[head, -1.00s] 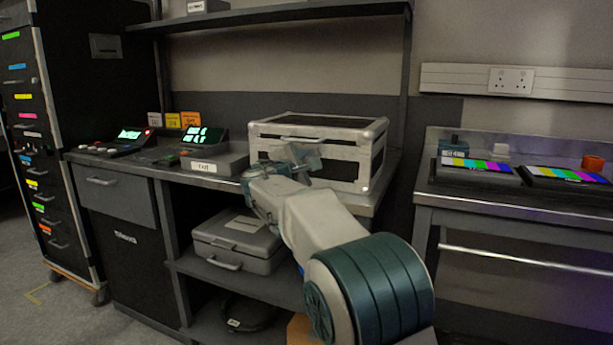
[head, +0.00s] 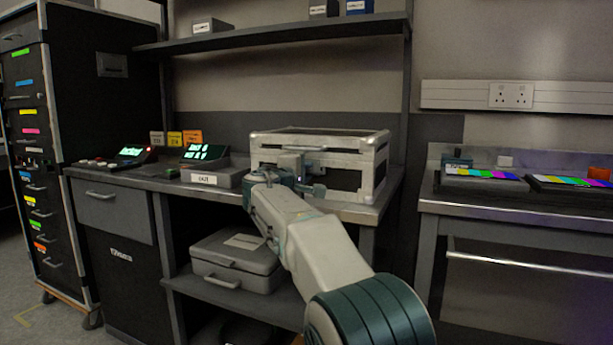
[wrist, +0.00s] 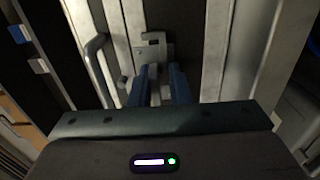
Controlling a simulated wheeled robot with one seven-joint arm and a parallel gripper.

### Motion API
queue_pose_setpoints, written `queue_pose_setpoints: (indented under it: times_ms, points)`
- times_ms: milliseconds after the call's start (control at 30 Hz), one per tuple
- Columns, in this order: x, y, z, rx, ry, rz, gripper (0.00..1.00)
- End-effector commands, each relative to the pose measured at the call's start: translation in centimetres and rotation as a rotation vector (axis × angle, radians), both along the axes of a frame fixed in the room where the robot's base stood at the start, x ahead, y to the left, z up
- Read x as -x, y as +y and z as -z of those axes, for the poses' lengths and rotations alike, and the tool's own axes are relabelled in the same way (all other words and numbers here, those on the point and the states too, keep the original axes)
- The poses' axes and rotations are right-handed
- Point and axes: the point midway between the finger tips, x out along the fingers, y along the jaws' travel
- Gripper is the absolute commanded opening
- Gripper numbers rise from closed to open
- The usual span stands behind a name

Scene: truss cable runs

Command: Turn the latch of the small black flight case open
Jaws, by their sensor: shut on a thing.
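The small black flight case (head: 346,181) with pale metal edges sits on the workbench, lid closed. In the wrist view its front fills the upper middle, with a metal latch (wrist: 152,50) on a pale strip. My gripper (head: 292,172) is at the case's front face in the head view, partly hidden by my own wrist. In the wrist view its two blue fingers (wrist: 162,82) reach to the latch and are shut on its lower part. The exact contact is hidden between the fingers.
A curved handle (wrist: 97,62) stands left of the latch. A grey case (head: 237,262) lies on the shelf below. A box labelled OUT (head: 208,178) and small consoles stand left on the bench. An upper shelf (head: 280,33) hangs above. A second bench (head: 500,205) stands right.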

Motion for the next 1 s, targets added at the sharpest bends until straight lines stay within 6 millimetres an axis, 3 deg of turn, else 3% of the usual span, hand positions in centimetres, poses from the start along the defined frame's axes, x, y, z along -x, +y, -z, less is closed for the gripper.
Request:
queue_pose_setpoints:
  times_ms: [33, 300, 333, 367, 1000]
  points:
    - [0.26, 0.27, -1.12, -0.005, -0.018, -0.011, 0.0]
    - [0.23, 0.13, -1.18, -0.005, -0.019, -0.009, 0.0]
    - [0.23, 0.11, -1.18, -0.005, -0.019, -0.009, 0.22]
    - [0.23, 0.08, -1.18, -0.006, -0.018, -0.008, 0.29]
    - [0.04, -0.27, -0.5, -0.003, -0.009, 0.003, 0.29]
